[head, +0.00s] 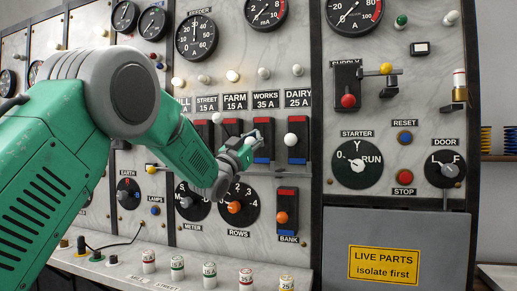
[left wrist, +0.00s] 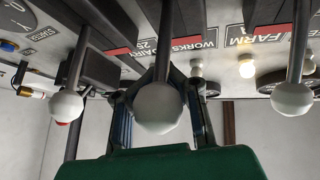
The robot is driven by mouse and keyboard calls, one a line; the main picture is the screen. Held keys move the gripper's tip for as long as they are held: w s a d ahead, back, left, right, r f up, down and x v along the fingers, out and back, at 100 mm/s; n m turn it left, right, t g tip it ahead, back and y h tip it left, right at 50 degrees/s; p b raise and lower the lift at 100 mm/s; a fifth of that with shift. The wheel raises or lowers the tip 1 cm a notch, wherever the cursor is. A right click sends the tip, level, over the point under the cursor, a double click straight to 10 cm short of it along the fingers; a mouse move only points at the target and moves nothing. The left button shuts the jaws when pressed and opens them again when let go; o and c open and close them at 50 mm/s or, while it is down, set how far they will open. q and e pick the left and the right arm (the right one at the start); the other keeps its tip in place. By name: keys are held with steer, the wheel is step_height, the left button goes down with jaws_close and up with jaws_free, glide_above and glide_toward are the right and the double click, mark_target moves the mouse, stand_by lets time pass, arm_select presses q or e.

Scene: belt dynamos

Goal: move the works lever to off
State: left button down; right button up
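The works lever stands under the "WORKS 35 A" label (head: 265,99), on a plate with a red upper part and a blue lower part (head: 262,160). In the head view my left gripper (head: 254,138) covers most of the lever. In the left wrist view its white ball knob (left wrist: 158,107) sits between the two fingers of my left gripper (left wrist: 163,75). The fingers converge past the ball, close on either side of the dark stem, and look shut on it. The lever points out from the panel; its exact angle is hard to tell. My right gripper is not in view.
The dairy lever (head: 291,139) is close on the right, and a white-knobbed lever (head: 218,118) is on the left. Both flank the gripper in the wrist view. Below are the rows dial (head: 236,207) and the bank lever (head: 282,217). A grey box (head: 345,245) stands lower right.

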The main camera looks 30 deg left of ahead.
arm_select(q)
steer(key=shift+s+a+f, duration=0.1)
stand_by(0.4)
steer(key=c, duration=1.5)
jaws_free()
steer(key=shift+s, duration=0.15)
steer(key=shift+o, duration=0.8)
steer(key=shift+s, duration=0.2)
steer(key=shift+w+a+f, duration=0.1)
steer(key=shift+w, duration=0.15)
steer(key=v, duration=1.2)
steer(key=shift+f, duration=0.2)
